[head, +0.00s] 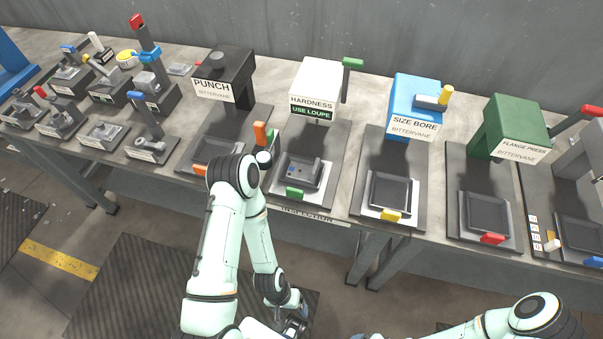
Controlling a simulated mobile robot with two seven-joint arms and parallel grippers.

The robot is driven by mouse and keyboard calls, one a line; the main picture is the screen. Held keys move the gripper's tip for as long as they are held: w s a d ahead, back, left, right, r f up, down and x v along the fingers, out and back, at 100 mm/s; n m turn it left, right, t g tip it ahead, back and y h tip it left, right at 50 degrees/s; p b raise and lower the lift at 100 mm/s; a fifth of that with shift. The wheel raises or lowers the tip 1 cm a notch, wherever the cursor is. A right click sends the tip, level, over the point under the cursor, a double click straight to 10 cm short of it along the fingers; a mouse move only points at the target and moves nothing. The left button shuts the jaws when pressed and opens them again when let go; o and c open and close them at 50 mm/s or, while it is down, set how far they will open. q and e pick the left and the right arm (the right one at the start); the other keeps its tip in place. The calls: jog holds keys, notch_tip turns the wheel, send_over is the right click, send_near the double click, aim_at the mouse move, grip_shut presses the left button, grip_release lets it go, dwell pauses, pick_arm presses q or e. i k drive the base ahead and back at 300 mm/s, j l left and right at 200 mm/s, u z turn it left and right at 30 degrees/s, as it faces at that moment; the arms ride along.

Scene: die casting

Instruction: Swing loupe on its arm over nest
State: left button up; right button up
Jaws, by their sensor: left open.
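The HARDNESS station (315,84) has a white head with a "USE LOUPE" label. Its nest (299,172) is a grey tray on the dark base, with a green tab at its front. An orange upright piece (260,134) and a small dark rounded part stand left of the nest, partly behind my left arm. I cannot tell for sure which part is the loupe. My left gripper (293,326) is low at the bottom edge, in front of and below the bench, open and apart from the station. My right gripper is out of the picture; only its arm shows bottom right.
SIZE BORE (416,101) and FLANGE PRESS (513,126) stand right. Several small fixtures fill the bench's left end. The bench's front edge lies between my left gripper and the nest.

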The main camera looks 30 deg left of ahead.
aim_at(264, 158)
jog(key=u, duration=1.35)
jog(key=j+z, duration=0.1)
jog(key=j, duration=0.2)
